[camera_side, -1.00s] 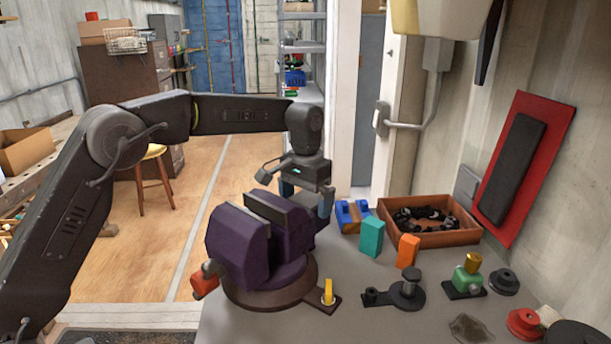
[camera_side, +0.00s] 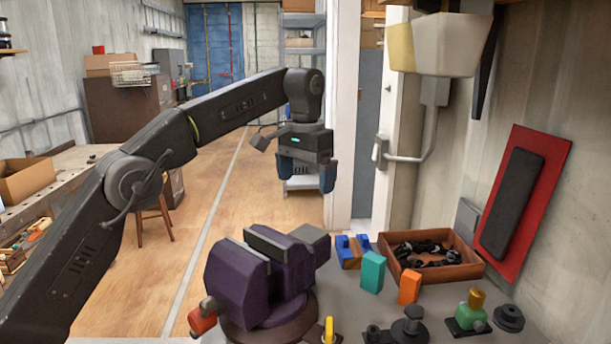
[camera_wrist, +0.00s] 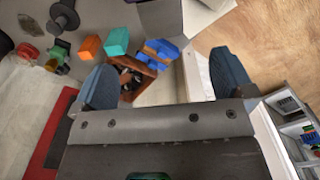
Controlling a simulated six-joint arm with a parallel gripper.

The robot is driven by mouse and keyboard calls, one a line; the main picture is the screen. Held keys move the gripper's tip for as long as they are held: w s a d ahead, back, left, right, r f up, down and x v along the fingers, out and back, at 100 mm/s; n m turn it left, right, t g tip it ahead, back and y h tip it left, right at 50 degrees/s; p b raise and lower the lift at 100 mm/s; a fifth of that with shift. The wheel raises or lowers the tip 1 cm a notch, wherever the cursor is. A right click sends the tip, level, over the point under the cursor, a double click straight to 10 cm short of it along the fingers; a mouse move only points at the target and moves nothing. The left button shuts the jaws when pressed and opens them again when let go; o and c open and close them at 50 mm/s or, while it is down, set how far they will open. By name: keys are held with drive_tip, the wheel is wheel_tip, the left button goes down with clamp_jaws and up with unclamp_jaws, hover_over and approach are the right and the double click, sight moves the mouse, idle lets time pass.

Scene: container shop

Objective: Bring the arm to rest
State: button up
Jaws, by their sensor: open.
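My gripper (camera_side: 306,176) hangs in the air above and behind the purple vise (camera_side: 258,280), with its blue fingers apart and nothing between them. In the wrist view my gripper (camera_wrist: 168,82) also shows as two spread blue fingers. The vise stands on the grey bench, clear of my gripper. Its inner jaw faces are partly hidden in the side view.
On the bench stand a teal block (camera_side: 372,271), an orange block (camera_side: 409,287), a blue-and-wood piece (camera_side: 351,252) and a brown bin (camera_side: 468,271) of dark parts. A lamp-like fixture (camera_side: 438,45) hangs at upper right. The air around my gripper is free.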

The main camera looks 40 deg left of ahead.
idle(0.4)
drive_tip(key=s+a+r+t, duration=0.2)
drive_tip(key=s+r+t, duration=0.1)
drive_tip(key=s, duration=1.4)
drive_tip(key=s+f+t, duration=0.2)
drive_tip(key=s+f, duration=1)
drive_tip(key=s, duration=0.3)
drive_tip(key=shift+s+a+t, duration=0.25)
drive_tip(key=shift+t, duration=0.05)
idle(0.8)
